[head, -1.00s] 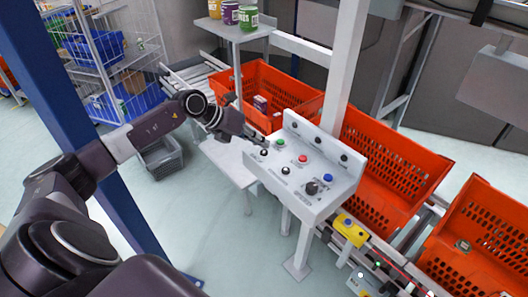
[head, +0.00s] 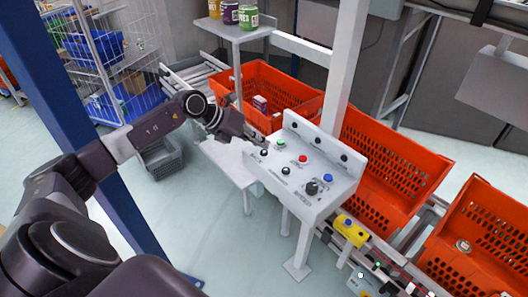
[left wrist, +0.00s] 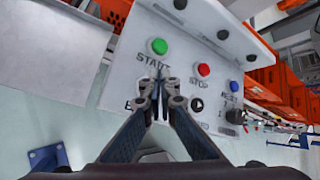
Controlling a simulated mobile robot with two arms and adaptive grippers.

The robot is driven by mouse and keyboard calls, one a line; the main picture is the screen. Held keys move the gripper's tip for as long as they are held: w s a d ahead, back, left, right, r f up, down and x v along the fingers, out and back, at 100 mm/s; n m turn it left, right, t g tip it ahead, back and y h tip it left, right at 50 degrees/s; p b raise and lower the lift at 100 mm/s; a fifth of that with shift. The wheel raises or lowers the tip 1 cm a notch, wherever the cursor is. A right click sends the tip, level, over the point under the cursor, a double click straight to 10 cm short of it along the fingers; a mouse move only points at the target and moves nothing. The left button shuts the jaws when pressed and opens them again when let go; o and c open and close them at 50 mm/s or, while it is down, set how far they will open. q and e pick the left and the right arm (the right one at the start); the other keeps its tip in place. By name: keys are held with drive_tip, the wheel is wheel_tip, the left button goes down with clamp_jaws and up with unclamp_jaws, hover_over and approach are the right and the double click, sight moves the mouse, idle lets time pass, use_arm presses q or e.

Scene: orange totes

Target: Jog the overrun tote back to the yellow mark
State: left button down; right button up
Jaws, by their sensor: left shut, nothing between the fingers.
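My left gripper (head: 262,143) is shut and empty over the upper left of the white control panel (head: 312,207). In the left wrist view its fingertips (left wrist: 160,72) are in front of the panel, just below the green START button (left wrist: 159,46). I cannot tell whether they touch the panel. The red STOP button (left wrist: 204,70), blue RESET button (left wrist: 232,87) and a black button (left wrist: 196,104) are to their right. Orange totes stand on the conveyor: left (head: 285,82), middle (head: 400,150) and right (head: 490,205). My right gripper is out of view.
A white post (head: 345,65) rises behind the panel. A blue post (head: 75,100) stands near my left arm. A grey crate (head: 162,160) lies on the floor. A small table (head: 236,31) holds jars.

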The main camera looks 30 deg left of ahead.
sight(261, 152)
use_arm(q)
drive_tip(key=shift+f, duration=0.3)
drive_tip(key=shift+f+b, duration=0.55)
drive_tip(key=shift+f, duration=0.05)
idle(0.5)
drive_tip(key=shift+r, duration=0.1)
drive_tip(key=shift+r+p, duration=0.65)
drive_tip(key=shift+r, duration=0.2)
drive_tip(key=shift+r+p, duration=1.7)
drive_tip(key=shift+r, duration=0.9)
drive_tip(key=shift+f, duration=0.1)
